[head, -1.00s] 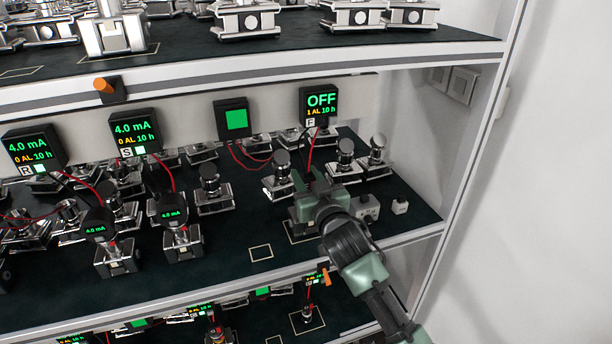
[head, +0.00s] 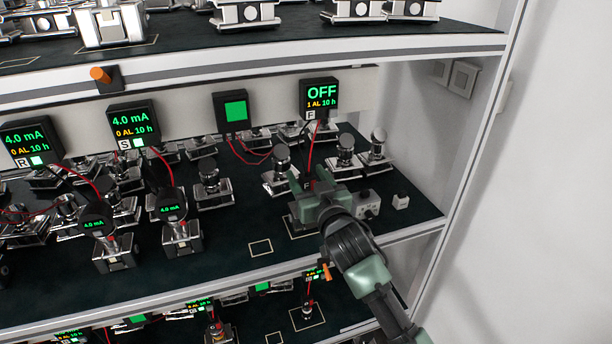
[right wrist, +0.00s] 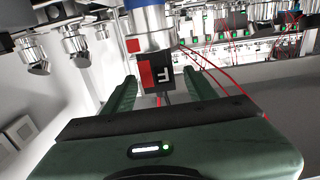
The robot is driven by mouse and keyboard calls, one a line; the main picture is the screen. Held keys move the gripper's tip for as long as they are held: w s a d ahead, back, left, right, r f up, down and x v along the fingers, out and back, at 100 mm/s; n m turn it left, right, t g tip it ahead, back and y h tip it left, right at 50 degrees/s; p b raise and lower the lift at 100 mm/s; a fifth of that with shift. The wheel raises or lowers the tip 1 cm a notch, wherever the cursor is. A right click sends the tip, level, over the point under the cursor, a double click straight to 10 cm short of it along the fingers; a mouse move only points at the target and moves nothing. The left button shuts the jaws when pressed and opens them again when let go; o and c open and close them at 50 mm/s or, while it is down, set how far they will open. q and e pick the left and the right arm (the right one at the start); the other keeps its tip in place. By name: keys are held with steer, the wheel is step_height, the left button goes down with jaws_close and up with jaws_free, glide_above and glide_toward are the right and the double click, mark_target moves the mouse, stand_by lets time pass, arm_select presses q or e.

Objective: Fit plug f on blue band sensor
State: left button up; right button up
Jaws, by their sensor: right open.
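Plug f (right wrist: 157,72), a black block with red patches and a white F, shows in the right wrist view. It meets the end of a silver sensor (right wrist: 150,40) that carries a blue band (right wrist: 145,4). I cannot tell whether the plug is fully seated. My right gripper (right wrist: 160,85) is open, with one finger on each side of the plug and its cable. In the head view, the right gripper (head: 311,184) is over the middle shelf and hides most of the sensor and plug. A red cable (head: 310,150) rises from there to the display marked F (head: 320,97), which reads OFF. My left gripper is out of view.
Other silver sensors (head: 345,150) stand close behind and to the right of the gripper. A small white block (head: 401,202) lies at right. The upper shelf edge (head: 250,75) is overhead. Bare shelf with an outlined square (head: 260,248) lies front left.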

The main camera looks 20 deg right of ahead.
mark_target(309, 180)
steer(key=s+b, duration=0.1)
steer(key=s, duration=0.4)
steer(key=shift+s+d+f+b, duration=0.1)
steer(key=shift+s+b, duration=0.25)
steer(key=shift+b, duration=0.05)
steer(key=shift+s, duration=0.6)
